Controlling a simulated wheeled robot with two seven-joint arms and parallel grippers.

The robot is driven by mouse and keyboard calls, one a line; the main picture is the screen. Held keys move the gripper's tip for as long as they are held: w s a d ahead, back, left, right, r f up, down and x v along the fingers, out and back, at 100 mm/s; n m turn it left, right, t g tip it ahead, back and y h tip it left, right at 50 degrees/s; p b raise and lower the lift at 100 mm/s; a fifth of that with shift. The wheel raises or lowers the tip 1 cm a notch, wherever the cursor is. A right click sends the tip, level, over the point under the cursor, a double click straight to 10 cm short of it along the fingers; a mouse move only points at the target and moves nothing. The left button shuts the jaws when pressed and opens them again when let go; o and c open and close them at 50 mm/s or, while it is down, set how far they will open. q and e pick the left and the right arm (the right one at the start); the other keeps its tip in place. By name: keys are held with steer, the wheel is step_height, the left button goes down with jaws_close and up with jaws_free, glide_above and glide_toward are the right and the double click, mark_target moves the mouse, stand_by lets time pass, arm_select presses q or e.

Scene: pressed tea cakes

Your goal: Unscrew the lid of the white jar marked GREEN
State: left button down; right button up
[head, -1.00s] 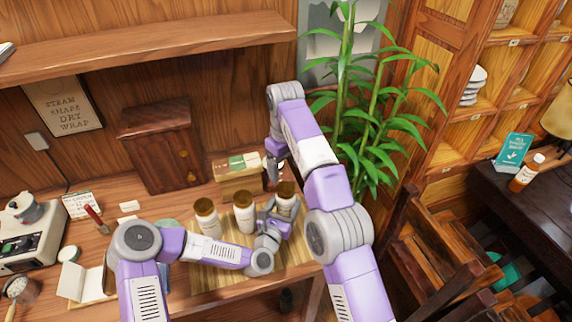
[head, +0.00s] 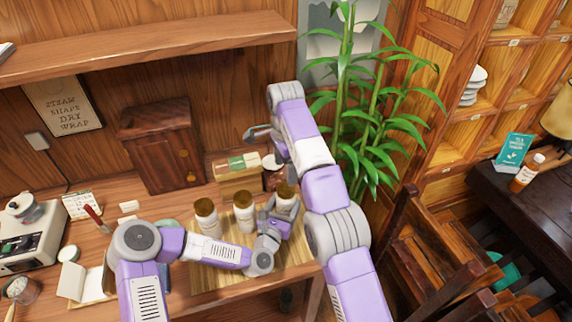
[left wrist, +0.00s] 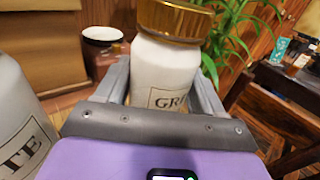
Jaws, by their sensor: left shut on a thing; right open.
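The white jar marked GRE, the rest of its word hidden (left wrist: 168,75), stands upright with its gold-brown lid (left wrist: 175,18) on. In the head view it is the rightmost (head: 287,203) of three white jars on the bamboo mat (head: 215,278). My left gripper (head: 277,216) is shut around its body below the lid, one finger on each side in the left wrist view (left wrist: 165,88). My right gripper (head: 262,140) is open and empty, above and behind the jars, a finger pointing left; my right arm partly hides it.
The middle jar (head: 244,214) and left jar (head: 207,219) stand close to the left of the held jar. Behind are a wooden box (head: 240,182), a white-lidded dark container (head: 272,163) and a small cabinet (head: 160,150). A leafy plant (head: 365,120) stands behind my right arm.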

mark_target(286, 188)
steer(key=m, duration=0.7)
steer(key=shift+r+m, duration=0.1)
steer(key=shift+m, duration=0.2)
steer(key=m, duration=0.6)
steer(key=shift+m, duration=0.4)
steer(key=shift+f, duration=3.95)
